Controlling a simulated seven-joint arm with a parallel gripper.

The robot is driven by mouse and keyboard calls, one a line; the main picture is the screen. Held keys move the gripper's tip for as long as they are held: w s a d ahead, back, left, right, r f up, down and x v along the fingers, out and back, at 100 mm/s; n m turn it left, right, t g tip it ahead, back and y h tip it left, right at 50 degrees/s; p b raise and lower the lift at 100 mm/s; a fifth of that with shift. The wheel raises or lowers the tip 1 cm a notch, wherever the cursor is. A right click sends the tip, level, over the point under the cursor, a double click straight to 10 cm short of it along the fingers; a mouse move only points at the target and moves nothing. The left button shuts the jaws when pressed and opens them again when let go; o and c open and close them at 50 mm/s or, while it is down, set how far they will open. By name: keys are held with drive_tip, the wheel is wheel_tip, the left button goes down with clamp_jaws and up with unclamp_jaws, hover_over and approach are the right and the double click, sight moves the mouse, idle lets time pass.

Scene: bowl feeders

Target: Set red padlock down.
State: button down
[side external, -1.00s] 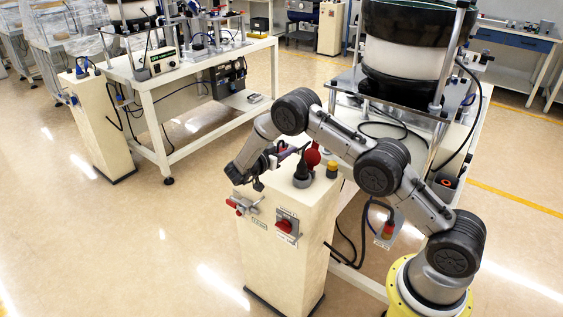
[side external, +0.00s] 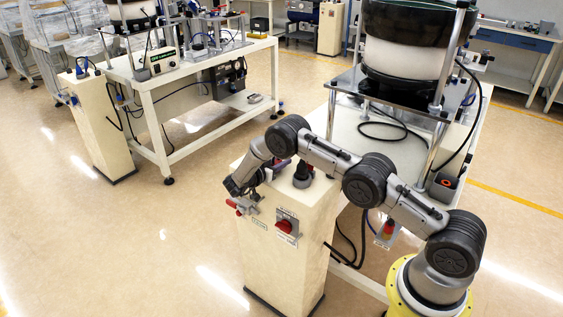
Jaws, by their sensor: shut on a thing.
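My gripper (side external: 236,190) is at the upper front left of the cream pedestal (side external: 288,265), pointing down and left. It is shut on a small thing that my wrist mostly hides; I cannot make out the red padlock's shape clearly. Just below the gripper, a grey fitting (side external: 247,206) with a small red part (side external: 232,203) sticks out from the pedestal's front face. I cannot tell whether the gripper touches this fitting.
A red rotary switch (side external: 284,226) on a grey plate is on the pedestal's front, right of the fitting. A dark knob (side external: 303,175) stands on the pedestal top, close to my arm. A bowl feeder (side external: 410,60) on a table (side external: 350,125) stands behind. Open floor lies left.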

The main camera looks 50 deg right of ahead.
drive_tip(key=shift+f, duration=0.15)
drive_tip(key=c, duration=0.7)
unclamp_jaws()
drive_tip(key=shift+a+r, duration=0.1)
drive_tip(key=shift+r, duration=0.15)
drive_tip(key=a, duration=0.4)
drive_tip(key=a+r, duration=0.1)
drive_tip(key=a, duration=0.2)
drive_tip(key=a+r, duration=0.1)
drive_tip(key=a, duration=0.3)
drive_tip(key=shift+w+a+r, duration=0.1)
drive_tip(key=shift+a+r, duration=0.1)
drive_tip(key=shift+a, duration=0.1)
